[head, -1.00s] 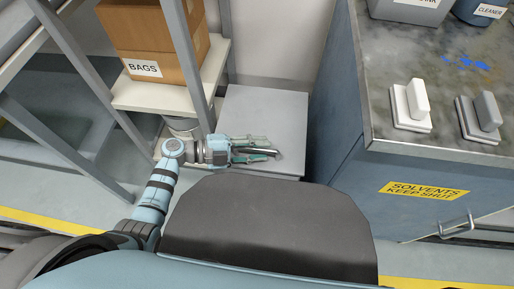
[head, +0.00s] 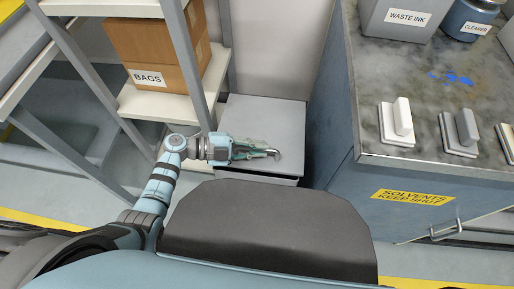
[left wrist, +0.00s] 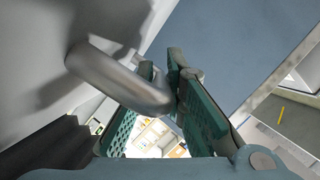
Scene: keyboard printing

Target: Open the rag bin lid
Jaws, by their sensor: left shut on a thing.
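The rag bin is a light grey box with a flat lid (head: 262,112), standing between the shelf and the blue cabinet. A bent metal handle (head: 276,153) is at the lid's front; it shows large in the left wrist view (left wrist: 115,75). My left gripper (head: 258,151) is shut on this handle, its green fingers (left wrist: 172,105) on either side of the bar's end. A dark strip shows under the lid's front edge; I cannot tell whether it is a gap or shadow. My dark body panel hides the bin's lower front. My right gripper is not in view.
A grey shelf post (head: 190,75) and a shelf with a box marked BAGS (head: 155,60) stand close on the left. The blue cabinet (head: 335,135) is close on the right, with waste ink, cleaner and several handled blocks on top. A wall is behind.

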